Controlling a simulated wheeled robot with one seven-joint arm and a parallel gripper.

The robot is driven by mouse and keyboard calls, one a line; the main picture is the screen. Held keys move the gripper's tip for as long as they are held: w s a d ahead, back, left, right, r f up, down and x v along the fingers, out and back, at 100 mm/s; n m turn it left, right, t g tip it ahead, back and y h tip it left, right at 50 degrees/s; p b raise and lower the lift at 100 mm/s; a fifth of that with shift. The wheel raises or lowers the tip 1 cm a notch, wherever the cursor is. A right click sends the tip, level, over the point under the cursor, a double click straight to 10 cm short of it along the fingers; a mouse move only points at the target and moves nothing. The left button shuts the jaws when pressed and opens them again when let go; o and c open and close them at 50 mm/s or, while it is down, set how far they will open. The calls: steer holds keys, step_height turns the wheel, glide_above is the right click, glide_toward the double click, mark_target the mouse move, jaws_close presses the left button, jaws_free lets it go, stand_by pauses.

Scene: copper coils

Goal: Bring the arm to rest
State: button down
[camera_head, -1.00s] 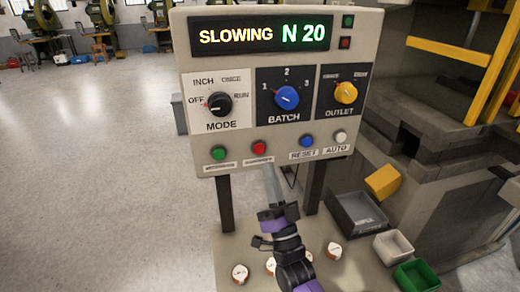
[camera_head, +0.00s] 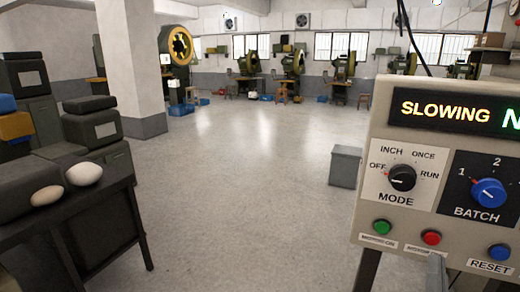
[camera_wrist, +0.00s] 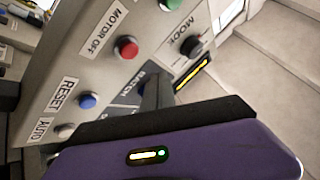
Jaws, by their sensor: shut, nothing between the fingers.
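My gripper (camera_wrist: 152,92) is shut and empty in the wrist view, its purple body below it, in front of the control panel. In the head view only the grey tip of my gripper (camera_head: 437,270) shows at the bottom right, just below the red button (camera_head: 431,238). The wrist view shows that red button (camera_wrist: 126,47), labelled MOTOR OFF, up and left of the fingers. I cannot tell whether the fingers touch the panel. The display (camera_head: 446,111) reads SLOWING. The mode knob (camera_head: 402,177) points towards OFF.
A dark table (camera_head: 95,205) with two pale rounded objects stands at the left. A grey box (camera_head: 345,166) sits on the floor beside the panel. A pillar (camera_head: 131,70) and several green machines stand farther back. The floor between is clear.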

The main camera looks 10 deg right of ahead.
steer(key=s+a+f+n+g+y, duration=0.4)
steer(key=s+a+f+n+y, duration=0.4)
steer(key=s+a, duration=0.5)
steer(key=s+a+f+n+g+y, duration=0.1)
steer(key=s+a, duration=0.3)
steer(key=s, duration=0.4)
steer(key=s+a+f+n+g+y, duration=0.2)
steer(key=s+a+g, duration=0.2)
steer(key=s, duration=0.5)
steer(key=shift+s+f+y, duration=0.25)
steer(key=shift+f+y, duration=0.05)
steer(key=shift+f, duration=0.1)
steer(key=shift+a, duration=0.1)
